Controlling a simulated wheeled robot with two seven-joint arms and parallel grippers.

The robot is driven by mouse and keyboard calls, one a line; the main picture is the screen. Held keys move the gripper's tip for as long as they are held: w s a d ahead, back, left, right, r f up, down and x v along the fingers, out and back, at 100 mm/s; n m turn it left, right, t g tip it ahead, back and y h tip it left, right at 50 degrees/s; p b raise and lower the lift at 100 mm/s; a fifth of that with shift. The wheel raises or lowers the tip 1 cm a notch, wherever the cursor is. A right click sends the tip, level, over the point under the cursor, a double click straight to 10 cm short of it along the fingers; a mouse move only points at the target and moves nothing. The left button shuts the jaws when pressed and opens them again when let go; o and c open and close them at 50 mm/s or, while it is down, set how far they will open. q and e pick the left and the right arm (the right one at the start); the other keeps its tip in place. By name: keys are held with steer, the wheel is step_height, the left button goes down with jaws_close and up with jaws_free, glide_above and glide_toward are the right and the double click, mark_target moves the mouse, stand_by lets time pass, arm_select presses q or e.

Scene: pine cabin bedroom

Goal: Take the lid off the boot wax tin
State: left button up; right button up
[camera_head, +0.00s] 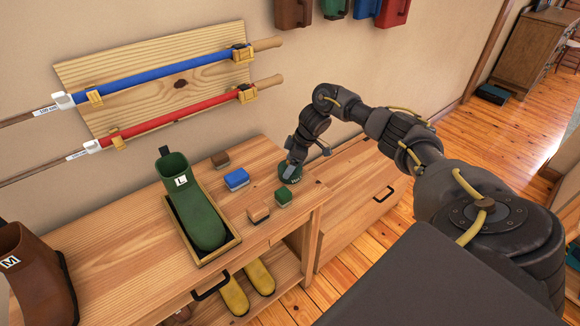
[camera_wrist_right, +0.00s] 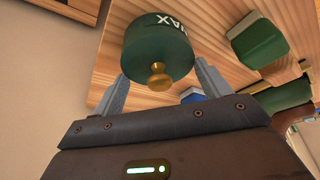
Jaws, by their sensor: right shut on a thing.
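The boot wax tin (camera_head: 291,179) is dark green and sits near the back right part of the wooden bench. In the right wrist view the tin (camera_wrist_right: 158,42) shows white letters "WAX" on its side and a brass knob on the lid (camera_wrist_right: 150,62). My right gripper (camera_head: 290,168) reaches down over it. Its two fingers straddle the lid and are shut on it, with the knob between them. The seam between lid and tin is not clear. My left gripper is not in view.
A green-topped brush (camera_head: 283,197), a blue one (camera_head: 236,179) and two brown ones stand nearby. A wall rack (camera_head: 150,75) holds blue and red rods behind.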

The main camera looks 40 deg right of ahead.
steer(key=shift+r, duration=0.15)
steer(key=shift+r, duration=0.3)
step_height(320, 180, up, 2)
steer(key=shift+w+r+b, duration=0.1)
steer(key=shift+b, duration=0.5)
steer(key=s+a+r+p, duration=0.2)
steer(key=s+a+r, duration=0.7)
steer(key=s+r, duration=0.15)
steer(key=s+a+n, duration=0.1)
steer(key=s+a, duration=0.1)
steer(key=a, duration=0.5)
steer(key=s+a+n, duration=0.1)
steer(key=s+a, duration=0.1)
steer(key=a, duration=0.5)
steer(key=shift+s+a+r+g+y, duration=0.2)
steer(key=shift+s+a+g+y, duration=0.1)
steer(key=shift+s, duration=0.1)
